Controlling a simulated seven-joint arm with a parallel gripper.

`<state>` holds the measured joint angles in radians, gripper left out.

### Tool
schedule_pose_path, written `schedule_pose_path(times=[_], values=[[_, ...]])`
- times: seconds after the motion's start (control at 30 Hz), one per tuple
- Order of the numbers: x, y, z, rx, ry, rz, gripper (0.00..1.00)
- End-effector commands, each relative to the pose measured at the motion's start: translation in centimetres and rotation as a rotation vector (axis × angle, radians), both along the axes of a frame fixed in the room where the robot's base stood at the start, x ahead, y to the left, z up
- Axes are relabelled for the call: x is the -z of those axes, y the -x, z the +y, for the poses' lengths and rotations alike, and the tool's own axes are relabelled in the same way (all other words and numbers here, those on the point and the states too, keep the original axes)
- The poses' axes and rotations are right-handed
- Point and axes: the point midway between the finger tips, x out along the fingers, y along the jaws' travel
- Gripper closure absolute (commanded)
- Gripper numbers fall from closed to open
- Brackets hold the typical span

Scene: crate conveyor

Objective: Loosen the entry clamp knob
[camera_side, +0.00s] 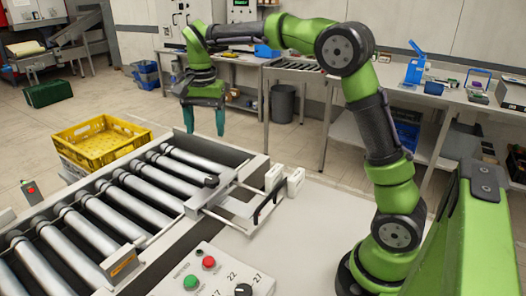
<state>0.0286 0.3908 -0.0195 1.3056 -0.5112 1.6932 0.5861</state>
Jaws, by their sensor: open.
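My gripper (204,130) hangs in the air above the far end of the roller conveyor, pointing down. Its two teal fingers are apart with nothing between them. A small black knob (211,181) sits on the right rail of the conveyor, beside a metal bracket; it may be the entry clamp knob, but I cannot tell for sure. My gripper is above and beyond this knob, not touching it. Whether the knob is tight or loose does not show.
The roller conveyor (183,236) fills the lower left. A control panel (217,271) with red and green buttons and a black dial stands in front. A black handle (268,203) rises right of the bracket. A yellow crate (97,143) stands behind the conveyor.

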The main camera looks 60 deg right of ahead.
Motion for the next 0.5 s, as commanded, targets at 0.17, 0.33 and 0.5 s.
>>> schedule_pose_path(times=[0.17, 0.33, 0.5], values=[[-2.2, -0.1, -0.1, 0.202, -0.002, 0.023, 0.31], [-1.0, 0.1, 0.0, 0.232, -0.007, 0.037, 0.31], [2.1, 0.2, 0.1, 0.229, -0.008, 0.039, 0.31]])
